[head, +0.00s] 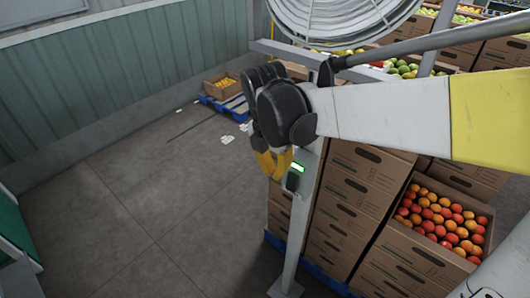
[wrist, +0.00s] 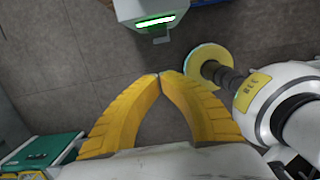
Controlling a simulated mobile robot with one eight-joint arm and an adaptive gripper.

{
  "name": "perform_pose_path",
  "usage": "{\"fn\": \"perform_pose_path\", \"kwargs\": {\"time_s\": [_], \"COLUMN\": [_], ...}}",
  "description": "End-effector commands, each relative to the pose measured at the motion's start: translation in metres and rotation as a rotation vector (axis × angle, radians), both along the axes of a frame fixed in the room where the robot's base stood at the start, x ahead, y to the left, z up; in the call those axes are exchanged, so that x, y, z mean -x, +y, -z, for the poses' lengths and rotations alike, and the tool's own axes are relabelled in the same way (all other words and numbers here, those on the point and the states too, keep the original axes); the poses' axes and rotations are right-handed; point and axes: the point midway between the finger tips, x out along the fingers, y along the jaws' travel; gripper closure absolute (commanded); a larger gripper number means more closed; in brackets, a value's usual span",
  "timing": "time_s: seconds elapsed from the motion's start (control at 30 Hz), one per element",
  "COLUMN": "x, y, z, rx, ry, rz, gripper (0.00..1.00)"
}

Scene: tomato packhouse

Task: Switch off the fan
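The fan (head: 340,18), a round white wire cage, shows at the top of the head view, cut off by the frame edge. A pale post (head: 301,235) stands below it. A small switch box (head: 294,180) with a lit green strip sits on the post. In the wrist view the box (wrist: 128,10) is at the top, with a small dark lever under its green strip (wrist: 156,22). My gripper (wrist: 160,75) has its yellow fingertips together with nothing between them. In the head view my gripper (head: 272,165) appears just left of the box. In the wrist view the tips are apart from the lever.
Stacked cardboard boxes (head: 345,215) stand behind and right of the post, one open box (head: 420,248) holding red and orange tomatoes. A blue pallet (head: 228,104) with a box lies farther back. Grey floor (head: 130,220) at the left is mostly clear.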

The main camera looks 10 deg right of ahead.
Motion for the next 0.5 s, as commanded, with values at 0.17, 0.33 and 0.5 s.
{"fn": "perform_pose_path", "kwargs": {"time_s": [0.17,0.33,0.5], "x": [0.0058,0.0061,0.0058], "y": [0.0032,0.0036,0.0034], "z": [0.0016,-0.0009,0.0012], "rx": [-0.043,-0.045,-0.044], "ry": [0.027,0.028,0.028], "rz": [-0.003,-0.004,-0.003], "gripper": [1.0,1.0,1.0]}}
